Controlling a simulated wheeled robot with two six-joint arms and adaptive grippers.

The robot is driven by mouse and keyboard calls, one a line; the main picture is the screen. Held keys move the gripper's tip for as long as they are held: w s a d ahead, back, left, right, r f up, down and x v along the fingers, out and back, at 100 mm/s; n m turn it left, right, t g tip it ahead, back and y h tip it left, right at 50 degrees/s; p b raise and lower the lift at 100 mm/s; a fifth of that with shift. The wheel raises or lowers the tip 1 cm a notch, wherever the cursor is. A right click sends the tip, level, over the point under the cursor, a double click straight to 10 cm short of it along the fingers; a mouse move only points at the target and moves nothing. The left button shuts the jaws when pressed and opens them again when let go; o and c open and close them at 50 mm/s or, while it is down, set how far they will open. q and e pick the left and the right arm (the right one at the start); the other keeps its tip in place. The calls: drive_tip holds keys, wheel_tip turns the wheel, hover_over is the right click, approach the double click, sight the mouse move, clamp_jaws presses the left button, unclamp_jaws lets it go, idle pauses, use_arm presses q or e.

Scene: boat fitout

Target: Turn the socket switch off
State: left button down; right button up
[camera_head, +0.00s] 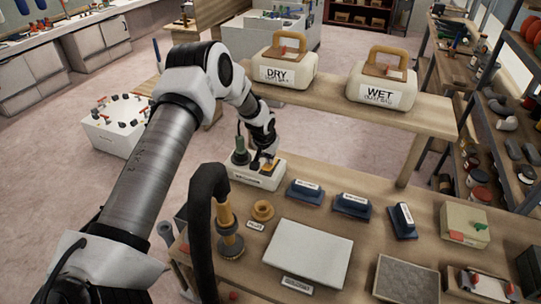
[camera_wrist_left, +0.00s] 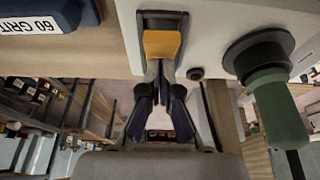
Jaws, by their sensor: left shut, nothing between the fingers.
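The white socket box (camera_head: 258,177) stands at the back left of the workbench, with a label on its front. Its amber rocker switch (camera_wrist_left: 162,44) sits in a black frame in the left wrist view, and shows small in the head view (camera_head: 267,168). A green plug (camera_head: 240,146) stands in the box beside the switch; it is large in the left wrist view (camera_wrist_left: 277,108). My left gripper (camera_wrist_left: 161,72) is shut and empty, its fingertips at the switch's near edge. I cannot tell whether they touch it or which way the rocker is tilted. My right gripper is not in view.
A black hose (camera_head: 203,225) arches at the bench's left, near a tan-bodied tool (camera_head: 229,238). Blue labelled blocks (camera_head: 305,191) lie right of the box. A pale board (camera_head: 308,252) lies in front. A raised shelf behind holds the DRY (camera_head: 286,68) and WET (camera_head: 381,86) containers.

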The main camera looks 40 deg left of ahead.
use_arm(q)
drive_tip(key=v, duration=1.1)
drive_tip(key=shift+r, duration=0.4)
drive_tip(key=shift+s, duration=0.15)
